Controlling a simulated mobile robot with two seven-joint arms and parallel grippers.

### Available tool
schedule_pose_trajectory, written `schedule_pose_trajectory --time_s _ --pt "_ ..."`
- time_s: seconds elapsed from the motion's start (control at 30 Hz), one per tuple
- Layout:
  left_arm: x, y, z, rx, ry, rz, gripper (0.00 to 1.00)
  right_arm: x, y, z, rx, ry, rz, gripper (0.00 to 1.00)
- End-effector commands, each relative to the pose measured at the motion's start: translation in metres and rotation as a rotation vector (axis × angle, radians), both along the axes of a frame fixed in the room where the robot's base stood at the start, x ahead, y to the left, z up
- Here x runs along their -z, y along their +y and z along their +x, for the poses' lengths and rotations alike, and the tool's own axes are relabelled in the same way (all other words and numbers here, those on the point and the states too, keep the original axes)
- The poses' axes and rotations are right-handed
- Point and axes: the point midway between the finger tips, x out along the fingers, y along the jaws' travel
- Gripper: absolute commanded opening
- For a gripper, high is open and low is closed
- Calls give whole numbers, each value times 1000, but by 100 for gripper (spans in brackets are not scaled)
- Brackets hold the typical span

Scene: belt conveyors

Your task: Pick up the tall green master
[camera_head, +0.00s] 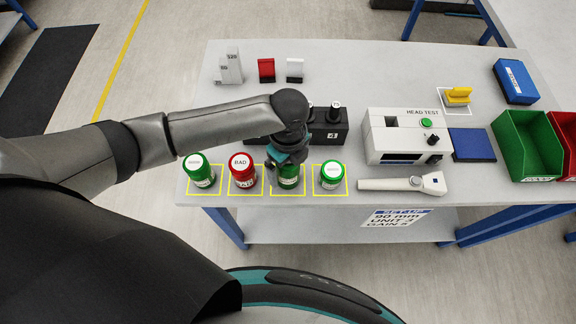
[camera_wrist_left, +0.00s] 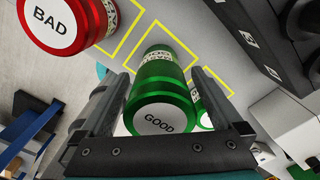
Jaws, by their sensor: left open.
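A green can (camera_head: 288,181) stands in a yellow-outlined square, third from the left in the front row, partly hidden by my left gripper (camera_head: 288,158). In the left wrist view this green can (camera_wrist_left: 160,85) has a white top marked GOOD. My open left gripper (camera_wrist_left: 160,78) has one finger on each side of it; I cannot tell whether they touch it. Two more green cans stand at the left end (camera_head: 200,176) and right end (camera_head: 331,180) of the row. Which green can is tallest is hard to tell. My right gripper is not in view.
A red BAD can (camera_head: 242,178) stands just left of the gripped-over can. Behind is a dark block (camera_head: 328,133); to the right are a HEAD TEST box (camera_head: 385,148) and a white handheld probe (camera_head: 400,184). Green (camera_head: 528,150) and red bins stand far right.

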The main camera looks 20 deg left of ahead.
Motion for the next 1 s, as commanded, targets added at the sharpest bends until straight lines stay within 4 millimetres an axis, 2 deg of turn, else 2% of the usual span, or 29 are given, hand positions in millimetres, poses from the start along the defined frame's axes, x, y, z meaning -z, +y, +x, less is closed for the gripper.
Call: schedule_pose_trajectory --time_s 0.1,1.0 --pt "0 0 0 0 0 0 100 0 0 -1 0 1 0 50" --pt "-1 0 0 -1 0 1 0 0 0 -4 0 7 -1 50"
